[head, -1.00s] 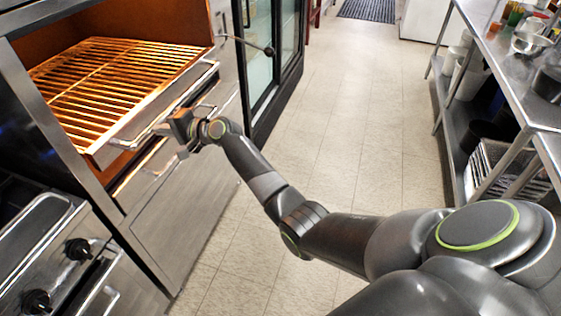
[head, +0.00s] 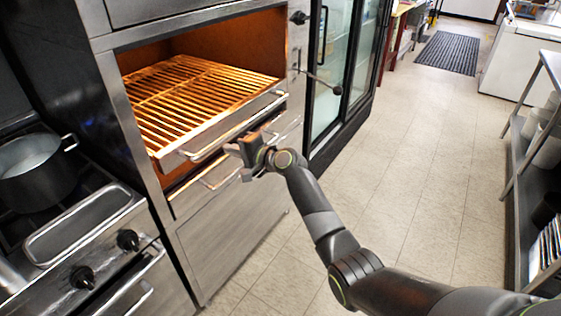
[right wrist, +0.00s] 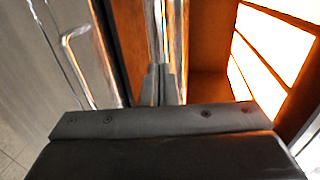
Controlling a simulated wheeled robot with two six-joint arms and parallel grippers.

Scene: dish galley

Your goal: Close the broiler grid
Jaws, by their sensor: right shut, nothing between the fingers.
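The broiler grid (head: 190,92) is a rack of glowing orange bars inside the open broiler cavity. Its front rail with a bar handle (head: 222,135) sticks out past the cavity's front edge, so the grid stands partly pulled out. My right gripper (head: 243,150) is at the front of the grid, by the right part of the handle; I cannot tell whether it touches. My left gripper is not in view.
Below the grid is a drawer front with a handle (head: 222,180). A stove with a pot (head: 35,170) and knobs stands at the left. A lever with a ball end (head: 337,89) juts out right of the cavity. A metal shelf (head: 535,150) is at the right. The floor between is clear.

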